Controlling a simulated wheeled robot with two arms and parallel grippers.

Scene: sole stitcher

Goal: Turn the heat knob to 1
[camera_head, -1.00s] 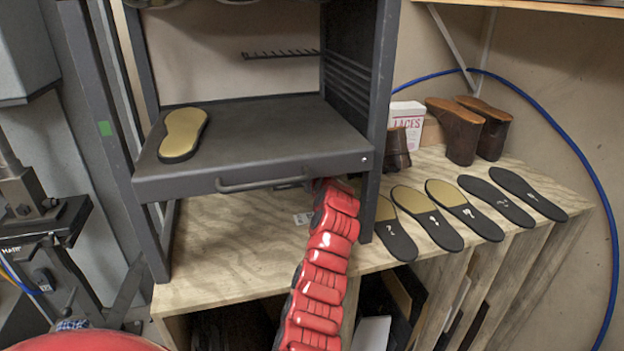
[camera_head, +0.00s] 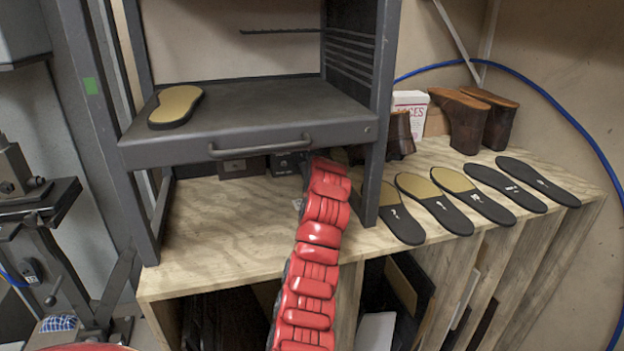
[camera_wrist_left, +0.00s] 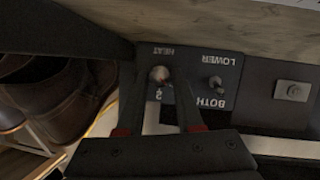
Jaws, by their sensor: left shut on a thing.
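The heat knob (camera_wrist_left: 159,74) is a small round silver knob on a dark panel (camera_wrist_left: 226,73). In the left wrist view the panel's lettering is upside down, with HEAT above the knob and a 2 below it. My left gripper (camera_wrist_left: 160,82) has its fingers on either side of the knob and is shut on it. The knob's exact setting is hard to read. In the head view my red left arm reaches under the dark shelf, and its gripper is hidden there. The panel (camera_head: 288,160) shows partly below the shelf. My right gripper is in neither view.
A toggle switch (camera_wrist_left: 215,82) marked LOWER and BOTH sits beside the knob. The metal shelf (camera_head: 255,118) with its front handle (camera_head: 262,148) overhangs the panel and carries an insole (camera_head: 176,105).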

